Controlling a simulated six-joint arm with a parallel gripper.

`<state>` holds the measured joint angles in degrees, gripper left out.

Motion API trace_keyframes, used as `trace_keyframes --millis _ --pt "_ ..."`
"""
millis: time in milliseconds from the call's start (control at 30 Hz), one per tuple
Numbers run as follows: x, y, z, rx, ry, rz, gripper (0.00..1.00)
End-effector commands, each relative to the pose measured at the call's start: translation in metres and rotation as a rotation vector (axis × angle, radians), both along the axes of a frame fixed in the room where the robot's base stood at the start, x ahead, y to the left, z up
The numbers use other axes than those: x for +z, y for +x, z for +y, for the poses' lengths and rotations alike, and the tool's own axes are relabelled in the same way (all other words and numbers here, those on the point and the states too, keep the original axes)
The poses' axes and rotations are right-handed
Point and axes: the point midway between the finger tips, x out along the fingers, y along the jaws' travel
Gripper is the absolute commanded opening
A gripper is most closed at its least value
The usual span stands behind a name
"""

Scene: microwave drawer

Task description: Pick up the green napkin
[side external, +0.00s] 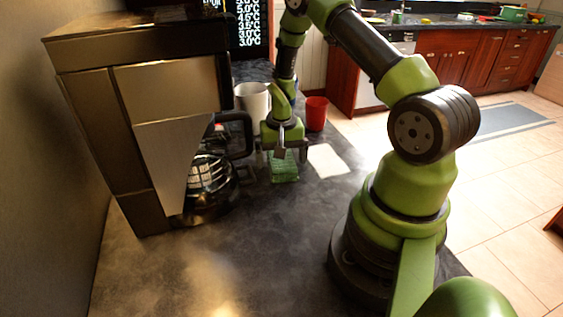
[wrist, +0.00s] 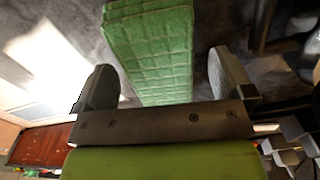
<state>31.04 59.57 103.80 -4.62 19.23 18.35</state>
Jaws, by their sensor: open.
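The green napkin (side external: 285,168) lies on the dark counter in the side external view, just below my gripper (side external: 284,160). It has a quilted, grid-like surface. In the wrist view the napkin (wrist: 152,50) runs from the top edge down between the two fingers of my gripper (wrist: 160,82). The fingers are apart, one on each side of the napkin, and its near end is hidden behind the gripper body. I cannot tell whether either finger touches it.
A coffee machine (side external: 140,90) with a glass pot (side external: 208,180) stands to the left. A white container (side external: 252,101) and a red cup (side external: 316,113) stand behind the gripper. A white sheet (side external: 327,160) lies to the right of the napkin. The front counter (side external: 265,240) is clear.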

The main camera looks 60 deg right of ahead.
Motion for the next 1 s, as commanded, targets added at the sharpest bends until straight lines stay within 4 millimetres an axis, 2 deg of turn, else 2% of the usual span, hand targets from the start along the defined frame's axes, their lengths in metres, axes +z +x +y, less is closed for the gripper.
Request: trace_keyframes --millis 100,300,533,833,1000 --pt "-0.007 0.0 0.0 -0.001 0.0 0.0 0.99" --pt "-0.006 0.0 0.0 0.0 0.0 -0.001 0.99" --pt "-0.006 0.0 0.0 0.0 0.001 -0.001 0.46" --pt "-0.005 0.0 0.0 0.0 0.0 -0.001 0.46" --pt "0.007 0.001 -0.001 0.001 -0.002 -0.004 0.46"
